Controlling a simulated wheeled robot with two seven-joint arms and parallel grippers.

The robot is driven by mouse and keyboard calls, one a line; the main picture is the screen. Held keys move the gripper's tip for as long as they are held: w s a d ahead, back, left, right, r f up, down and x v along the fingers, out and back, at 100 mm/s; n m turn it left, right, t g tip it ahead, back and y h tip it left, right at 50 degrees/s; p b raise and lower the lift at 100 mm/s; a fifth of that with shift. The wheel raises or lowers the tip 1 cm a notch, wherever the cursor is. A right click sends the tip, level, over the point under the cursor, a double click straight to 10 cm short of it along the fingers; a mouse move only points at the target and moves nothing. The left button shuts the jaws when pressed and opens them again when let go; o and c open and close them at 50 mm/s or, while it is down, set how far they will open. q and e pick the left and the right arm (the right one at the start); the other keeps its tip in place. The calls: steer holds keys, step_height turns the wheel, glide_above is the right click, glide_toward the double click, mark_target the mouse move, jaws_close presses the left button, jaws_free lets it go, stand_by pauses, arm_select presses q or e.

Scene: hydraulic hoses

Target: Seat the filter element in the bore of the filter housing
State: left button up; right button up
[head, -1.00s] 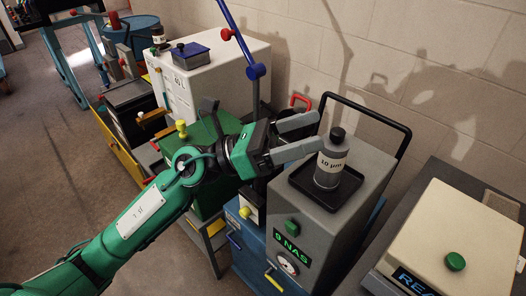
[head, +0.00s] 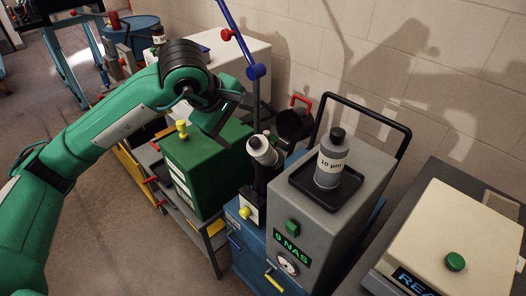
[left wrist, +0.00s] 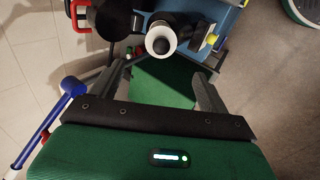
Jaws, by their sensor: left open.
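A grey cylinder with a dark cap, labelled 10 µm (head: 331,160), stands upright on a black tray (head: 345,203) on the grey cabinet. I cannot tell which is the filter element. Beside it an open black cup (head: 293,122), perhaps the filter housing, faces up. My left gripper (head: 222,106), also in the left wrist view (left wrist: 150,85), is open and empty, up and left of the white cylinder.
A green box (head: 190,165) with a yellow knob lies below my left gripper. A black handle frame rises behind the grey cabinet (head: 322,238). A beige device (head: 450,225) with a green button is at right.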

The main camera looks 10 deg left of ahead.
mark_target(252, 140)
arm_select(q)
steer(key=p+x, duration=0.2)
steer(key=x, duration=0.6)
steer(key=shift+w+d+f+p, duration=0.15)
steer(key=shift+f+p, duration=0.25)
steer(key=shift+p, duration=0.05)
steer(key=p+x, duration=0.2)
steer(key=x, duration=0.2)
steer(key=shift+f, duration=0.1)
steer(key=shift+d+f, duration=0.1)
steer(key=shift+f, duration=0.15)
steer(key=c, duration=1.3)
steer(key=shift+o, duration=0.2)
steer(key=shift+r, duration=0.1)
step_height(252, 140, up, 20)
steer(key=b, duration=0.5)
